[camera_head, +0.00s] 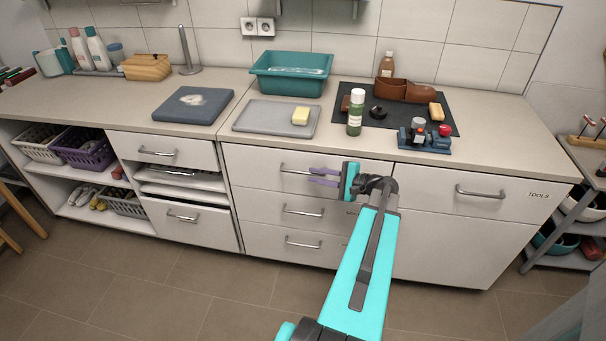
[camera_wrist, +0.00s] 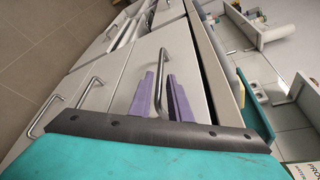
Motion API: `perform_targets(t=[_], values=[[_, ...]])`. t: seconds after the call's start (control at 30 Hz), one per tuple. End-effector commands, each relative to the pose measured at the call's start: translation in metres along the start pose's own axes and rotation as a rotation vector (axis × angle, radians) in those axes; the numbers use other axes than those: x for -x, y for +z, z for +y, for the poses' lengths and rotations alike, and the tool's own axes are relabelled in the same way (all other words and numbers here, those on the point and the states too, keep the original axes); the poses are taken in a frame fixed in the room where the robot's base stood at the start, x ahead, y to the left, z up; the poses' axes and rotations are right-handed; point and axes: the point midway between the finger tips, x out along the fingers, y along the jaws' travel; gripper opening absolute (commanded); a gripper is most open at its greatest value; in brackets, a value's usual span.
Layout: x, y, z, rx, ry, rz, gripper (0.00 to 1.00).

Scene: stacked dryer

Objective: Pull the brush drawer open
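The middle cabinet has three white drawers stacked, each with a grey bar handle. My gripper (camera_head: 323,176) is at the right part of the top drawer's handle (camera_head: 293,169). In the wrist view its two purple fingers (camera_wrist: 163,98) stand apart, with the handle (camera_wrist: 162,60) appearing between them. I cannot tell whether either finger touches it. The top drawer front (camera_head: 248,167) looks closed in the head view. Its label is hidden behind my gripper, and the middle drawer's label is partly covered, so I cannot read which one is for brushes.
A wider drawer marked TOOLS (camera_head: 480,191) is to the right. Above are a teal basin (camera_head: 291,74), a grey tray (camera_head: 270,117) with a yellow block, and a dark mat (camera_head: 385,117) with a green bottle (camera_head: 355,113). The floor (camera_head: 150,290) in front is clear.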

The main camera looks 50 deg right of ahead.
Motion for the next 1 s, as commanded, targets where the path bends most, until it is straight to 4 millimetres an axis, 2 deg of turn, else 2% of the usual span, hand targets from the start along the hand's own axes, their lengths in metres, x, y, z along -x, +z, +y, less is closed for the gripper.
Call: perform_targets(t=[0.1,0.33,0.5,0.8,0.83,0.93,1.0], values=[[-0.016,0.0,-0.001,0.0,0.002,-0.001,0.17],[-0.04,0.0,-0.001,0.0,0.0,-0.001,0.17],[-0.048,0.0,0.0,0.0,0.0,0.001,0.17],[-0.049,0.0,0.0,0.0,0.0,0.001,0.17],[-0.049,0.0,0.0,0.0,0.0,0.001,0.15],[-0.049,0.0,0.0,0.0,0.0,0.001,0.0],[-0.049,0.0,0.0,0.0,0.0,0.001,0.0]])
